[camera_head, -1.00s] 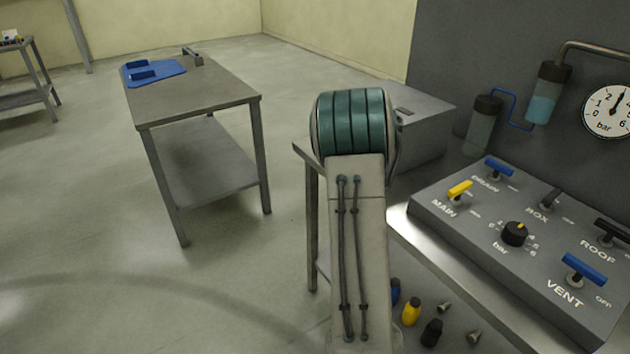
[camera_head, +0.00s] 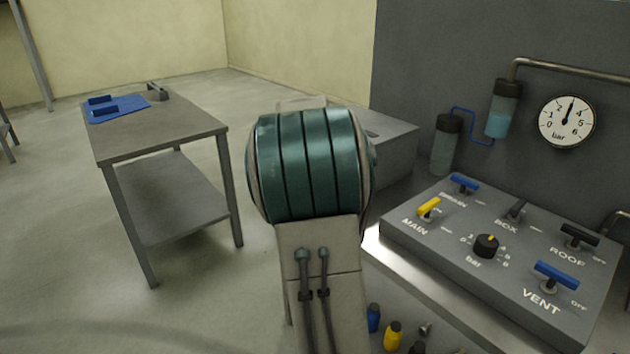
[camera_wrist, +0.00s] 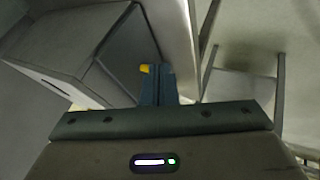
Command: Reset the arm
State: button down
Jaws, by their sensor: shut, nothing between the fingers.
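My arm rises in the middle of the head view, with its ribbed teal joint in front of the bench; its far end is hidden behind that joint. My gripper (camera_wrist: 158,84) shows in the wrist view as narrow dark fingers close together beyond the teal mount. It is shut and nothing shows between the fingers. A small yellow patch (camera_wrist: 144,68) shows beside the fingertips; I cannot tell what it is.
A control panel (camera_head: 402,228) with levers and a knob stands at right, below a round gauge (camera_head: 567,122). A grey box (camera_head: 392,150) sits behind my arm. A table (camera_head: 165,132) with a blue mat (camera_head: 128,106) stands left. Open floor lies between.

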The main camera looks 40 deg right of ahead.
jog(key=shift+a+r, duration=0.1)
jog(key=shift+r, duration=0.05)
jog(key=s+a+y, duration=0.2)
jog(key=s+a, duration=0.3)
jog(key=a, duration=0.4)
jog(key=s+a+y, duration=0.2)
jog(key=s+a, duration=0.3)
jog(key=a, duration=0.4)
jog(key=s+a+f+g, duration=0.1)
jog(key=s+a, duration=0.5)
jog(key=s, duration=0.2)
jog(key=s+a+f+g+y, duration=0.1)
jog(key=s+a+f, duration=0.1)
jog(key=s+a, duration=0.4)
jog(key=shift+s+a+f+p, duration=0.25)
jog(key=shift+s+f+p, duration=0.05)
jog(key=shift+s, duration=0.9)
jog(key=shift+d, duration=0.1)
